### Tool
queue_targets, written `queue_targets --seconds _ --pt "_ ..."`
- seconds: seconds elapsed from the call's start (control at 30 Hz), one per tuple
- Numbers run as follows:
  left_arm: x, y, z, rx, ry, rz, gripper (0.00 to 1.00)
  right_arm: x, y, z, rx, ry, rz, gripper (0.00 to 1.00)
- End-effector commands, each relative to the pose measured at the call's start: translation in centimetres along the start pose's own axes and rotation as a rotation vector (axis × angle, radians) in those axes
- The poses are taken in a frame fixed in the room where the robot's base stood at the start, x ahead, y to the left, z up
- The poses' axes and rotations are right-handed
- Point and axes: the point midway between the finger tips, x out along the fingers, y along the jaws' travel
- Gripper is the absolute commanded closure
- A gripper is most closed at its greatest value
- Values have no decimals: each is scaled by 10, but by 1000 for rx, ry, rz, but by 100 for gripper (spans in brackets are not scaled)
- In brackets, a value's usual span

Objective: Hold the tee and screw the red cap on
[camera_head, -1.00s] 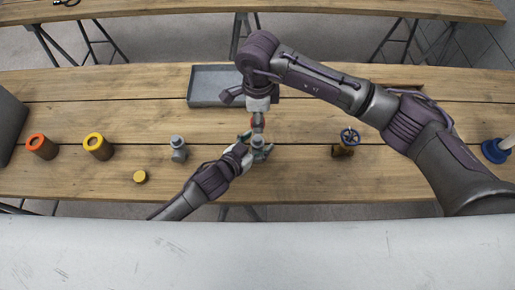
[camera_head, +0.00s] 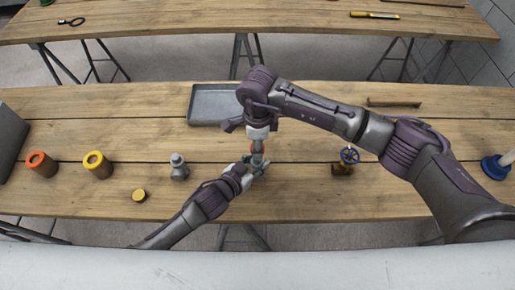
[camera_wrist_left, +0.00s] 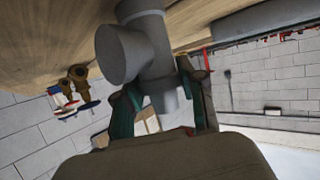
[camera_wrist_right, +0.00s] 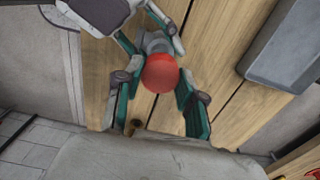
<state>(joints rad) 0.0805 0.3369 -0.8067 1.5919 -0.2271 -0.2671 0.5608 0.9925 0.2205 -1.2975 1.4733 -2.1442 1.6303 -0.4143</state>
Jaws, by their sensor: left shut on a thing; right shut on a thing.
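The grey tee (camera_wrist_left: 122,52) fills the top of the left wrist view. My left gripper (camera_head: 252,166) is shut on it and holds it at the middle of the table. The red cap (camera_wrist_right: 160,73) lies between the fingers of my right gripper (camera_wrist_right: 160,98), which is shut on it. In the head view my right gripper (camera_head: 258,146) points down from above the tee, and only a sliver of red shows there. In the right wrist view the cap overlaps a grey fitting behind it. I cannot tell whether the threads are engaged.
A grey tray (camera_head: 207,122) lies behind my grippers. Another grey fitting (camera_head: 179,168) and a yellow cap (camera_head: 139,195) stand left. A blue-wheeled brass valve (camera_head: 343,168) is right, near my right arm.

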Motion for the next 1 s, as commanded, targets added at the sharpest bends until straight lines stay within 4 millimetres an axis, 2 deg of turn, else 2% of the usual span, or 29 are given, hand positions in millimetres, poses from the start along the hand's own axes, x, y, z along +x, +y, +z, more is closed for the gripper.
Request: queue_targets --seconds 0.13,0.7,1.0 --pt "0 0 0 0 -1 0 100 16 0 0 0 0 -1 90" --pt "0 0 1 0 -2 0 100 18 0 0 0 0 -1 90" --pt "0 0 1 0 -2 0 100 34 0 0 0 1 -1 90"
